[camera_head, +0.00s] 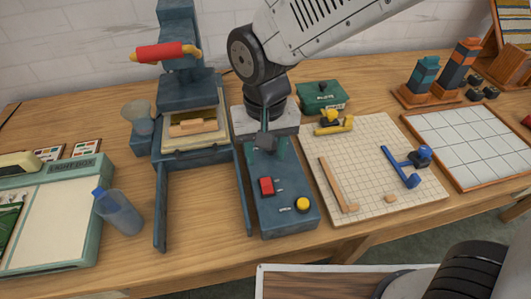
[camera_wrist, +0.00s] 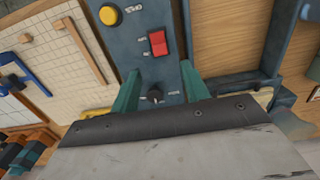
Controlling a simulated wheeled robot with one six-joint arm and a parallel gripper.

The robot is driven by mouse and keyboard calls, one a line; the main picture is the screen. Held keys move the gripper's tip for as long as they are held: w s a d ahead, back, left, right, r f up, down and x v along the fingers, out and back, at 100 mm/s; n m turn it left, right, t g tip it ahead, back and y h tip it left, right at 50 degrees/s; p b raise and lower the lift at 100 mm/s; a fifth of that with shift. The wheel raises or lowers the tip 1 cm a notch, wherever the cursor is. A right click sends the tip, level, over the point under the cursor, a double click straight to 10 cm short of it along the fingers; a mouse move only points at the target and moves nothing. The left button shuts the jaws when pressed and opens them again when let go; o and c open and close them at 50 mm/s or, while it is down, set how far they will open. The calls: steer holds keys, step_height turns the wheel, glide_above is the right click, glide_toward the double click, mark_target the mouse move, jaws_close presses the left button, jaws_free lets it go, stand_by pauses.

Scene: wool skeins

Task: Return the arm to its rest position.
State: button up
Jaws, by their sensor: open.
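My gripper (camera_head: 265,150) hangs at the end of my arm, pointing down over the upper part of a blue-grey control box (camera_head: 274,215). Its two green fingers are apart with nothing held between them. In the wrist view my gripper (camera_wrist: 160,90) shows its fingers either side of a small black knob (camera_wrist: 154,96) on the box face. I cannot tell whether they touch the box. A red switch (camera_head: 266,187) and a yellow button (camera_head: 302,204) sit lower on the box. My arm reaches in from the upper right.
A blue press (camera_head: 186,90) with a red handle stands left of the box. A gridded board (camera_head: 360,150) with tools lies right, a green box (camera_head: 322,95) behind it. A bottle (camera_head: 118,212) and light box (camera_head: 55,225) are at left. A tiled tray (camera_head: 470,140) is far right.

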steer(key=shift+d, duration=0.1)
stand_by(0.3)
steer(key=s+d+r+m, duration=0.1)
steer(key=s+d+r, duration=0.2)
steer(key=d, duration=0.6)
steer(key=s+d+r+m+t, duration=0.1)
steer(key=s+d+r, duration=0.2)
steer(key=d, duration=0.6)
steer(key=s+d+r+m, duration=0.1)
steer(key=s+d+r, duration=0.2)
steer(key=d, duration=0.6)
steer(key=shift+s+d+r+t, duration=0.35)
steer(key=shift+d+r+t, duration=0.05)
steer(key=shift+r, duration=0.95)
